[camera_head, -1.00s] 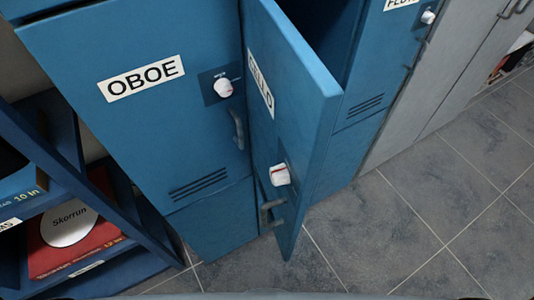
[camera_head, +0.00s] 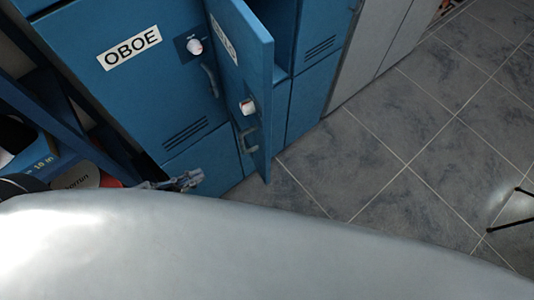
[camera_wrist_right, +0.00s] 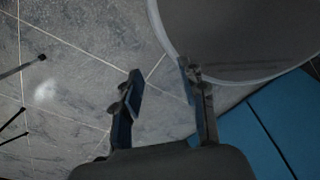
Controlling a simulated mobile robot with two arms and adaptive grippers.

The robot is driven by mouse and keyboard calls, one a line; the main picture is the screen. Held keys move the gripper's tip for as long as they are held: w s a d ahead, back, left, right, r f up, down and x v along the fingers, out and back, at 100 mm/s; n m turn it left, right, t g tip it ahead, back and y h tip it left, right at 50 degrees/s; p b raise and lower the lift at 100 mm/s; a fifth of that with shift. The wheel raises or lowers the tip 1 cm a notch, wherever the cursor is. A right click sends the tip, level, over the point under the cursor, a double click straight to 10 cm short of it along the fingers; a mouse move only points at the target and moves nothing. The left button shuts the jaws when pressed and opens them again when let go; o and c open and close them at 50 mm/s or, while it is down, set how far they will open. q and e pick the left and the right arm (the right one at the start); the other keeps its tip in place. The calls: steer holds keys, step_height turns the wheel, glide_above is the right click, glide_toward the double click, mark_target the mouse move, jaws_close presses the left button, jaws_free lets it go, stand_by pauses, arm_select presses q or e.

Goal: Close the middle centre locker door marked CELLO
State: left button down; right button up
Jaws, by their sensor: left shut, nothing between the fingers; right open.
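The CELLO door (camera_head: 250,75) is blue and stands swung open, edge towards me, in the middle of the head view. Its label is seen at a steep slant and partly readable. It has a white knob (camera_head: 247,107) and a grey handle (camera_head: 249,139) low on its face. The locker's inside shows dark just right of it. My left gripper (camera_head: 188,180) is shut and empty, low in front of the lockers, left of the door's lower end and apart from it. My right gripper (camera_wrist_right: 160,84) is open and empty in the right wrist view, over the floor.
The shut OBOE door (camera_head: 130,75) is left of the CELLO door. A blue shelf (camera_head: 50,95) with boxes stands at far left. Grey cabinets (camera_head: 375,45) stand right. Tiled floor (camera_head: 400,140) is clear there; thin black legs (camera_head: 512,225) stand at the right edge.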

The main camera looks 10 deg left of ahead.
arm_select(q)
steer(key=d+r, duration=0.1)
steer(key=r, duration=0.1)
steer(key=p, duration=0.4)
glide_toward(264, 147)
steer(key=shift+m+g+h, duration=0.3)
steer(key=shift+h, duration=0.1)
steer(key=x, duration=0.5)
steer(key=shift+w+d+r, duration=0.1)
steer(key=shift+w+r, duration=0.05)
steer(key=shift+w, duration=0.3)
steer(key=shift+w+d, duration=0.4)
steer(key=shift+d, duration=0.15)
arm_select(e)
steer(key=shift+w+r, duration=0.2)
steer(key=shift+r, duration=0.95)
steer(key=shift+w+r, duration=0.15)
steer(key=shift+r, duration=0.95)
